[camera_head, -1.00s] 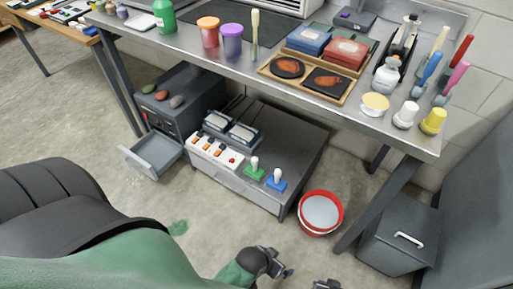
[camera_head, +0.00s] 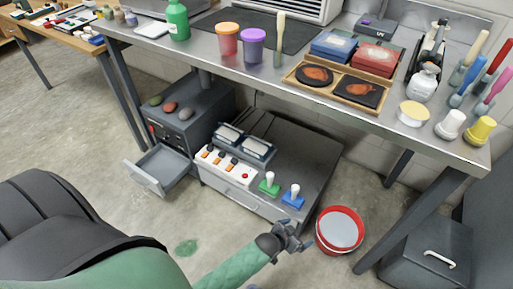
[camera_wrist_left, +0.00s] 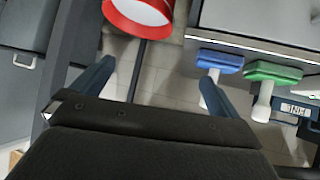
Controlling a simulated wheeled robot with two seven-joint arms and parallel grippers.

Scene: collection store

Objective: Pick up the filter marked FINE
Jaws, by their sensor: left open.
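I cannot make out any filter marked FINE; lettering in the head view is too small to read. My left gripper (camera_head: 290,239) is over the floor, in front of the low grey cabinet and left of the red-rimmed bucket in the picture. In the left wrist view its two fingers (camera_wrist_left: 155,85) stand wide apart with nothing between them. Past them that view shows the bucket (camera_wrist_left: 140,14), a blue-based lever (camera_wrist_left: 218,62) and a green-based lever (camera_wrist_left: 272,72). My right gripper is not in view.
The steel bench (camera_head: 215,62) carries an orange-lidded jar (camera_head: 228,40), a purple-lidded jar (camera_head: 252,45), a wooden tray (camera_head: 340,100) and several handled tools. Its leg (camera_head: 410,220) stands right of the bucket (camera_head: 340,230). A drawer (camera_head: 160,168) is pulled out at left. Floor in front is open.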

